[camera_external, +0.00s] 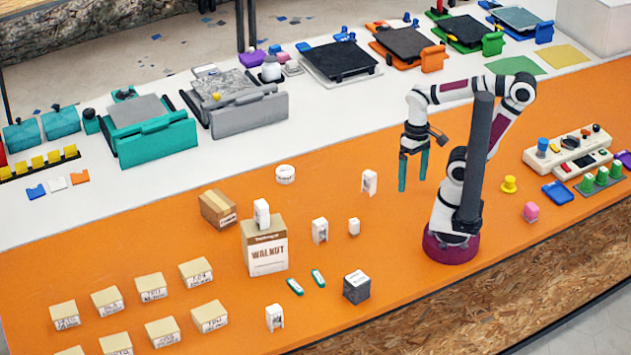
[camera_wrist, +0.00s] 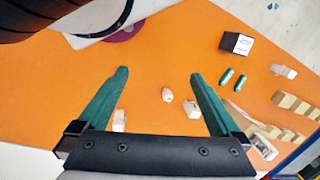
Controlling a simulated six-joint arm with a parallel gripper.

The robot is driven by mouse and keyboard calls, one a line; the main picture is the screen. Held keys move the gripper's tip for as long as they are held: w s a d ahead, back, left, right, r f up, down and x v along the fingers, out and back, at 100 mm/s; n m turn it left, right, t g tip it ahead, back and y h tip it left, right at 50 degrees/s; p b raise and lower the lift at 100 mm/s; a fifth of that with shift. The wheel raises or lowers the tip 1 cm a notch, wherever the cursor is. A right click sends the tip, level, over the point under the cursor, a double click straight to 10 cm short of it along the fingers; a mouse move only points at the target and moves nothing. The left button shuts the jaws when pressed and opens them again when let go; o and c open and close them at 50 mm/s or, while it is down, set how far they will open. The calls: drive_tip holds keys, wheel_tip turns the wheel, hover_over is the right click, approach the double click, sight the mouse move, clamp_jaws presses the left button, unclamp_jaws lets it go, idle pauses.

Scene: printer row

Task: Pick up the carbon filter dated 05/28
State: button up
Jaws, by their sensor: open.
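Several small white upright pieces with dark markings stand on the orange mat; any dates on them are too small to read, so I cannot tell which is the carbon filter dated 05/28. In the external view one (camera_external: 370,182) stands left of my gripper, one (camera_external: 320,230) and a smaller one (camera_external: 354,227) near the middle, one (camera_external: 275,317) at the front, and one (camera_external: 262,213) on the WALNUT box. My gripper (camera_external: 412,182) is open and empty, raised above the mat. In the wrist view, two white pieces (camera_wrist: 167,95) (camera_wrist: 193,110) lie between my gripper's fingers (camera_wrist: 158,74).
The WALNUT box (camera_external: 266,254), a brown carton (camera_external: 218,209), a white roll (camera_external: 285,174), a dark labelled cube (camera_external: 357,287) and two green-white tubes (camera_external: 306,282) are nearby. Several small boxes (camera_external: 196,272) fill the front left. A control panel (camera_external: 568,151) stands right.

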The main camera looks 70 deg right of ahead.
drive_tip(key=n+t+h, duration=0.7)
drive_tip(key=n+h, duration=0.4)
drive_tip(key=n, duration=1.8)
approach(350, 276)
drive_tip(key=s+d+r, duration=0.1)
drive_tip(key=d+r, duration=0.2)
drive_tip(key=d, duration=0.3)
drive_tip(key=s+a+f+n+t+y, duration=0.1)
drive_tip(key=s+a+f+n+t, duration=0.3)
drive_tip(key=s+a+n, duration=0.15)
drive_tip(key=x, duration=1.5)
drive_tip(key=shift+w+a+f, duration=0.15)
drive_tip(key=shift+w+a, duration=0.15)
drive_tip(key=shift+w, duration=0.05)
drive_tip(key=c, duration=1.5)
drive_tip(key=shift+o, duration=0.2)
